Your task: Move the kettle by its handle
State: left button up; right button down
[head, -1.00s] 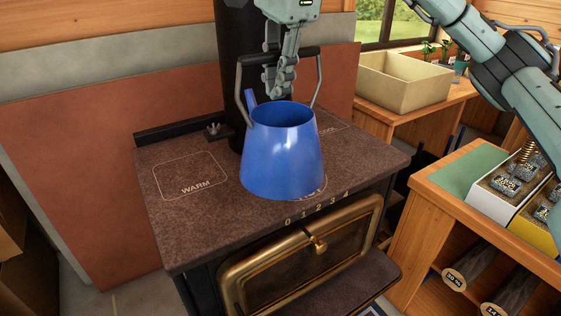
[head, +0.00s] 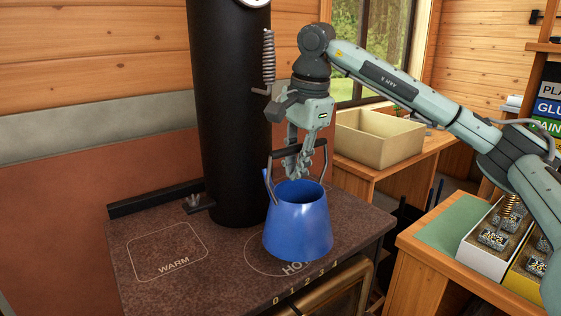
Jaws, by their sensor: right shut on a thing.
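The blue kettle (head: 298,225) is upright over the right side of the stove top (head: 190,262), covering part of the HOT ring (head: 262,262). I cannot tell whether its base touches the surface. Its dark arched handle (head: 325,160) stands up, and its spout (head: 268,187) points left. My right gripper (head: 298,170) comes down from above and is shut on the top of the handle. The fingers hide part of the handle. My left gripper is not in view.
A black stovepipe (head: 235,110) rises close behind and left of the kettle. The WARM square (head: 168,250) on the left is bare. A cream box (head: 378,137) sits on the wooden bench behind right.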

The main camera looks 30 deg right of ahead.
aim_at(296, 185)
jog(key=shift+w+d+f, duration=0.1)
jog(key=shift+d+f, duration=0.05)
jog(key=shift+f, duration=0.9)
jog(key=shift+d+f, duration=0.1)
jog(key=shift+f, duration=0.9)
jog(key=c, duration=1.4)
grip_release()
jog(key=shift+f, duration=0.15)
jog(key=r, duration=0.4)
jog(key=s+r, duration=0.1)
jog(key=r, duration=0.3)
jog(key=s+r, duration=0.1)
jog(key=r, duration=0.3)
jog(key=shift+s+d, duration=0.15)
jog(key=shift+s, duration=0.05)
